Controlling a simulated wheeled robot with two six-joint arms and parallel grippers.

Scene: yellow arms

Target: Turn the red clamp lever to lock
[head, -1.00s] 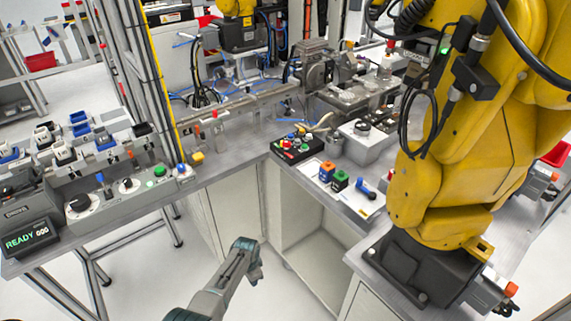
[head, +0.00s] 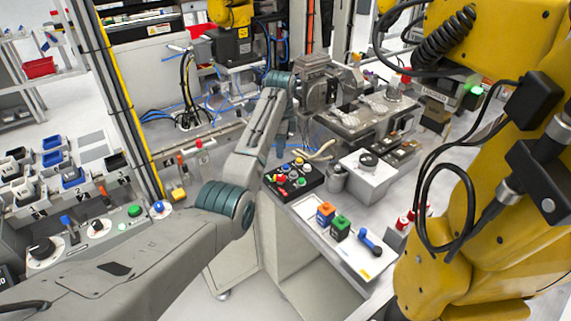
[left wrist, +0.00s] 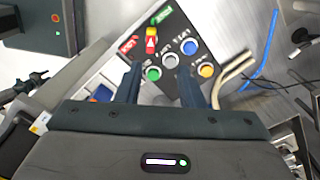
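A small red lever (left wrist: 151,41) with a light marking stands on a dark control box (left wrist: 205,58), between a red label and a green label, in the left wrist view. The control box (head: 312,184) also shows in the head view at the corner of the bench, where the lever is hard to pick out. My left gripper (left wrist: 159,69) is open and empty above the box. Its two fingers are apart and the lever shows beyond them, not between them. In the head view the left gripper (head: 284,148) points down behind the box. My right gripper is out of view.
Round buttons, including a green one (left wrist: 153,73) and a blue one (left wrist: 189,34), crowd the box. Pale cables (left wrist: 234,72) lie beside it. A metal vise (head: 316,82) stands behind. A large yellow robot arm (head: 470,220) fills the right side.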

